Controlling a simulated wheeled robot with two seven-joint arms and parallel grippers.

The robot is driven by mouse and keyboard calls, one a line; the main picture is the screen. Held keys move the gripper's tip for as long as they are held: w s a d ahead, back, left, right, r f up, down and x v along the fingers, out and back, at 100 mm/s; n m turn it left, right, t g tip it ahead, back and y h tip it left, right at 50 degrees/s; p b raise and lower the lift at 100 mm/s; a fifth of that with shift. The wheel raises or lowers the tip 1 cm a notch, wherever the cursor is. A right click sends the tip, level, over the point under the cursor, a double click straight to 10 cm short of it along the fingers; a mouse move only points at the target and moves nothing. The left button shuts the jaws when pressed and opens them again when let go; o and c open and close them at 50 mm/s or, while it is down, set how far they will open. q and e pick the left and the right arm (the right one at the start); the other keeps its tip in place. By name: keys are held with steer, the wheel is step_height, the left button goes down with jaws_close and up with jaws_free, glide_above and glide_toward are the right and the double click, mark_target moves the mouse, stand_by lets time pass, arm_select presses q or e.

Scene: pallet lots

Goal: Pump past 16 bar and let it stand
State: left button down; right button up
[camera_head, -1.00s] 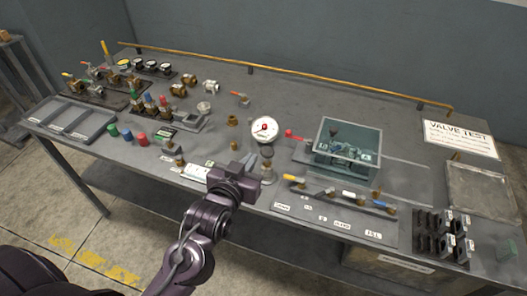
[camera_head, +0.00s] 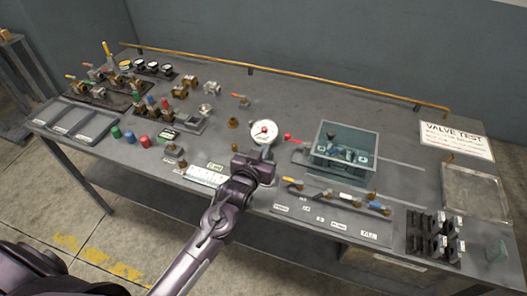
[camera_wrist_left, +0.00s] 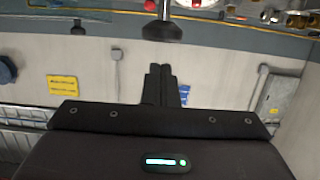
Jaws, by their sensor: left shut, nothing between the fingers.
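The round white pressure gauge (camera_head: 264,132) with a red mark stands near the middle of the bench; its needle is too small to read. A red-knobbed lever (camera_head: 288,137) sits just right of it, beside a clear-walled box (camera_head: 346,146) with fittings inside. My left gripper (camera_head: 262,165) is shut and empty, in front of and below the gauge, hiding the gauge's lower stand. In the left wrist view the closed fingers (camera_wrist_left: 162,82) point at a dark round-ended part (camera_wrist_left: 162,30), with a gap visible in the picture. My right gripper is not in view.
Levers with yellow and blue handles (camera_head: 335,197) line the front right edge. Black blocks (camera_head: 433,235) stand at the right, near a tray (camera_head: 474,190). Valves (camera_head: 112,85), coloured caps (camera_head: 129,136) and trays (camera_head: 75,121) fill the left. A brass rail (camera_head: 290,76) runs along the back.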

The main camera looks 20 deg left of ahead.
arm_select(q)
steer(key=shift+f, duration=0.85)
step_height(320, 180, down, 4)
steer(key=shift+s+r+b, duration=0.1)
steer(key=shift+r+b, duration=0.1)
steer(key=shift+b, duration=0.75)
